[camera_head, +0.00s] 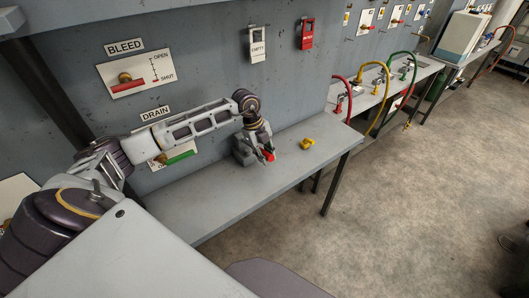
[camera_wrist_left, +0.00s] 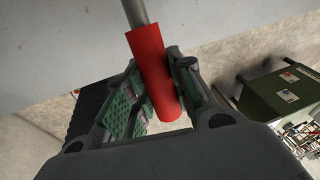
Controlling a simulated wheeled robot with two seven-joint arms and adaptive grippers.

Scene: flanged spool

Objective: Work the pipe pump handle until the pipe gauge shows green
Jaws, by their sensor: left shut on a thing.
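The pump handle shows in the left wrist view as a red grip (camera_wrist_left: 153,75) on a grey metal rod (camera_wrist_left: 136,12). My left gripper (camera_wrist_left: 158,100) has its green-padded fingers on either side of the red grip and is shut on it. In the head view my left gripper (camera_head: 266,153) is at the grey pump body (camera_head: 242,150) on the bench, with a bit of red at its tip. The pipe gauge cannot be made out in either view. My right gripper is not in view.
A yellow object (camera_head: 307,143) lies on the grey bench (camera_head: 222,198), right of the pump. A BLEED panel (camera_head: 135,73) with a red lever is on the wall. A DRAIN panel with a green lever (camera_head: 181,154) is partly behind my arm.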

